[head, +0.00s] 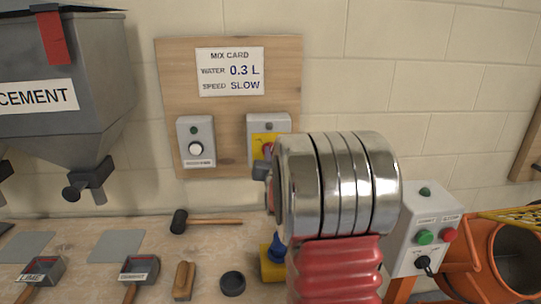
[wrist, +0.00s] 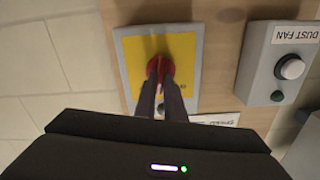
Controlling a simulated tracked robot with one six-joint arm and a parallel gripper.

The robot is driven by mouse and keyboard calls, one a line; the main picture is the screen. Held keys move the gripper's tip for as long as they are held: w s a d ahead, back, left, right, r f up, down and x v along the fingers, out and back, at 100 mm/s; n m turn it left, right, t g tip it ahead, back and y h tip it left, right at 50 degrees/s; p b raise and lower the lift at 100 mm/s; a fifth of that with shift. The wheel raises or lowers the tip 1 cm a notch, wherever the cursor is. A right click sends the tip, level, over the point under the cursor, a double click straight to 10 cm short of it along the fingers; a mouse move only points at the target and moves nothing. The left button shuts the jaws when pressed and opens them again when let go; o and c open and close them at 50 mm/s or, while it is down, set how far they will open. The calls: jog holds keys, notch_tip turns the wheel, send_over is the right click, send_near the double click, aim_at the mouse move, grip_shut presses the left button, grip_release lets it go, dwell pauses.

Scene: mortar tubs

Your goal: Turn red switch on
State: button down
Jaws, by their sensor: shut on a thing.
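The red switch (wrist: 158,66) is a round knob on a yellow plate (wrist: 188,52) fixed to a grey box. In the head view the red switch (head: 268,148) shows only as a sliver beside my arm. My gripper (wrist: 161,82) is shut on the red switch, with one dark finger on each side of it. In the head view my gripper (head: 262,170) is mostly hidden behind my silver and red arm. The fingers cover part of the knob, so its turned position cannot be told. A small dark lamp (head: 269,126) sits above the yellow plate.
A grey dust fan box (wrist: 280,65) with a white knob is close beside on the wooden board (head: 228,125). A mix card (head: 231,72) hangs above. A hammer (head: 205,222), scoops and a dark cup (head: 232,283) lie on the bench below. An orange mixer (head: 480,265) stands at right.

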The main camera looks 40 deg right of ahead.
jog(key=m, duration=0.6)
jog(key=shift+s+d+f+m, duration=0.1)
jog(key=shift+d+f+m, duration=0.05)
jog(key=shift+f+m, duration=0.15)
dwell(0.3)
jog(key=c, duration=1.8)
grip_release()
jog(key=shift+r, duration=0.1)
jog(key=shift+c, duration=0.2)
jog(key=shift+s, duration=0.1)
jog(key=v, duration=1.3)
jog(key=shift+s+a, duration=0.2)
jog(key=shift+a, duration=0.1)
